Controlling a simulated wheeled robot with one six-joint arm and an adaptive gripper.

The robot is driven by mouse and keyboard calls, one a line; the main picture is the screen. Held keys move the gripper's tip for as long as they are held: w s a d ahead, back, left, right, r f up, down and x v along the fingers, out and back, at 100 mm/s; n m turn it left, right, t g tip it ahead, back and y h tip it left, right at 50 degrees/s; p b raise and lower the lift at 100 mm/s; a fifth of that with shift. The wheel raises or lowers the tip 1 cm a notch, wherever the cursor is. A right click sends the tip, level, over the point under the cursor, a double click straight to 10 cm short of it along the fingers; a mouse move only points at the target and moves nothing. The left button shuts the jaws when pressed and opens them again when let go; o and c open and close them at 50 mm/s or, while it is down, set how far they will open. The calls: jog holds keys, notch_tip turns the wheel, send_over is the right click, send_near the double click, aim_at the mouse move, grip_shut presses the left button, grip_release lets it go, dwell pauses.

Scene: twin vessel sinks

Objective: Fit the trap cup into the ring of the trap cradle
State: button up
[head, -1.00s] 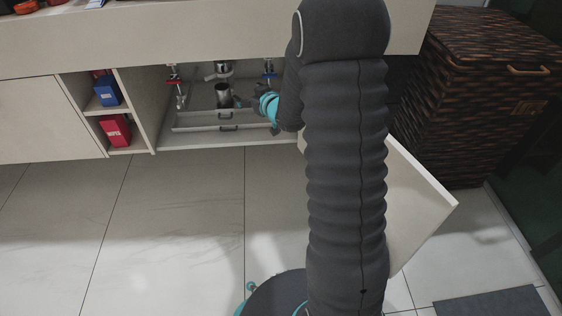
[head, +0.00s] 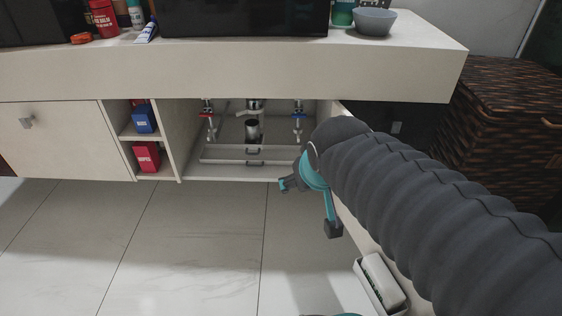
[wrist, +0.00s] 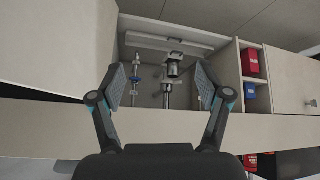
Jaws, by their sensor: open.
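The trap cup, a dark metallic cylinder (head: 252,131), stands upright in the open cabinet, behind the low front panel. It also shows in the upside-down wrist view (wrist: 174,69). Above it is a pale, ring-like fitting (head: 253,110) at the drain pipe, which looks like the trap cradle. In the head view a small gap shows between cup and fitting; details are too small to tell. My gripper (wrist: 160,86) is open and empty, its two fingers spread wide. It is outside the cabinet, in front and to the right of the cup in the head view.
Valves with red (head: 210,115) and blue (head: 298,113) handles flank the drain. A low panel with handles (head: 253,151) crosses the cabinet front. Left shelves hold a blue box (head: 144,119) and a red box (head: 147,156). An open door with a bin (head: 382,282) stands right.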

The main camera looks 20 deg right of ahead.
jog(key=s+a+g, duration=0.1)
jog(key=s+a, duration=0.1)
jog(key=s, duration=0.5)
jog(key=shift+s+f+g+y, duration=0.25)
jog(key=shift+f+g+y, duration=0.05)
jog(key=shift+f+y, duration=0.1)
jog(key=shift+r, duration=0.1)
notch_tip(320, 180, up, 9)
jog(key=p, duration=0.9)
